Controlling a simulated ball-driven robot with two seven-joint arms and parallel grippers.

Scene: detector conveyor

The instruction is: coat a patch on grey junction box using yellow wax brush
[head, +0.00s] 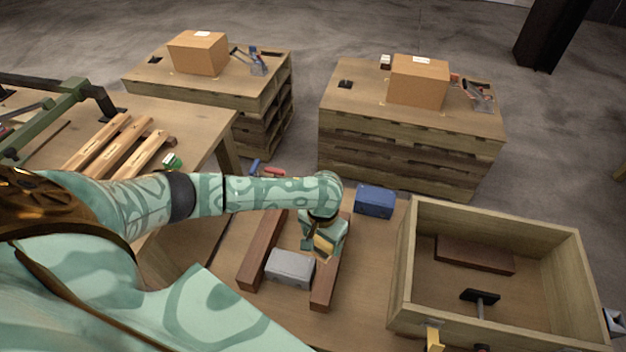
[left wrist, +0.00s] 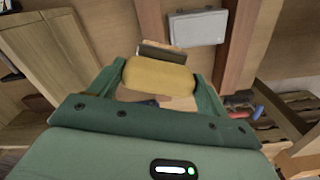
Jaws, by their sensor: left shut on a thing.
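A grey junction box (head: 290,268) sits between two brown wooden bars on the table. It also shows in the left wrist view (left wrist: 197,28), just beyond the gripper. My left gripper (head: 322,240) is shut on the yellow wax brush (head: 324,246), at the right bar, to the upper right of the box. In the left wrist view the brush's yellow body (left wrist: 158,76) lies between the fingers, with a dark edge at its far side. The brush appears apart from the box. My right gripper is not in view.
Brown bars (head: 262,250) flank the box. A blue box (head: 374,201) stands behind, right of my left wrist. A wooden crate (head: 400,262) at right holds a brown block and a black-headed tool. Red and blue tool handles (head: 268,171) lie behind my forearm.

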